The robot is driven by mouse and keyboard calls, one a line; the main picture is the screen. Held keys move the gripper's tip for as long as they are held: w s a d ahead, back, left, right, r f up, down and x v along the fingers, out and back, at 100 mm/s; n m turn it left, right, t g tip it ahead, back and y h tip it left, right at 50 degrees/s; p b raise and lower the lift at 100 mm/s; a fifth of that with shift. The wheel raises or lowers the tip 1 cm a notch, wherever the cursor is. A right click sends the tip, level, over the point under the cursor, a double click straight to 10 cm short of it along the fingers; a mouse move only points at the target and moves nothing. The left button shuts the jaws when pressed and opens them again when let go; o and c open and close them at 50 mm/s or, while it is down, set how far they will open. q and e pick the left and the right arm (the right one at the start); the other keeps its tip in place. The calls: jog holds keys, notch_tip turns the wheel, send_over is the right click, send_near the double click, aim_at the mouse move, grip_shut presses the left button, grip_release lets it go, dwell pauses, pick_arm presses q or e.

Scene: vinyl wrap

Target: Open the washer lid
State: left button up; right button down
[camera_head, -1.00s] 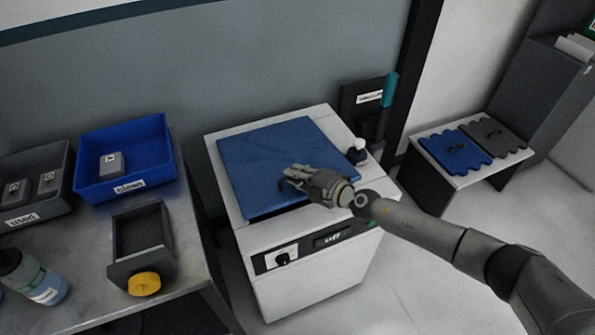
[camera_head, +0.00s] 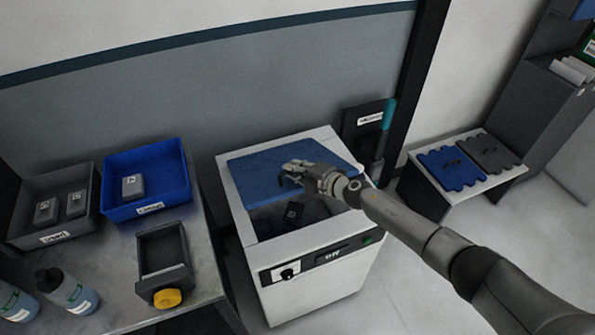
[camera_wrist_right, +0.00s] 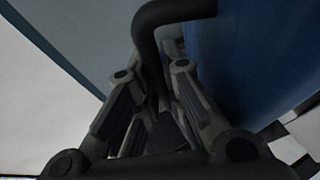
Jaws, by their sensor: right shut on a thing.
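The washer (camera_head: 323,285) is a white box with a dark control strip reading OFF. Its blue lid (camera_head: 255,172) is raised at the front, and the dark tub below the lid's front edge shows. A dark block (camera_head: 293,211) lies inside the tub. My right gripper (camera_head: 290,173) is at the lid. In the right wrist view its fingers are shut on the dark lid handle (camera_wrist_right: 160,30), with the blue lid (camera_wrist_right: 255,60) on the right. My left gripper is not in view.
To the left, a bench holds a grey bin (camera_head: 52,228), a blue bin (camera_head: 150,200), a dark holder with a yellow knob (camera_head: 167,298), and bottles (camera_head: 68,290). To the right, a low table (camera_head: 490,182) carries a blue and a dark panel. Open floor lies right of the washer.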

jog(key=shift+g+h, duration=0.3)
jog(key=shift+g, duration=0.1)
jog(key=r+p, duration=0.1)
jog(key=w+r+p, duration=0.1)
jog(key=p, duration=0.1)
jog(key=w+r+p, duration=0.1)
jog(key=shift+w+a+r, duration=0.15)
jog(key=shift+a+r, duration=0.15)
jog(key=shift+a, duration=0.05)
jog(key=shift+w+a+r+m+g+p, duration=0.3)
jog(key=shift+w+r+g+p, duration=0.3)
jog(key=shift+p, duration=0.8)
jog(key=shift+w, duration=0.15)
jog(key=c, duration=1.8)
grip_release()
jog(key=shift+d+r, duration=0.1)
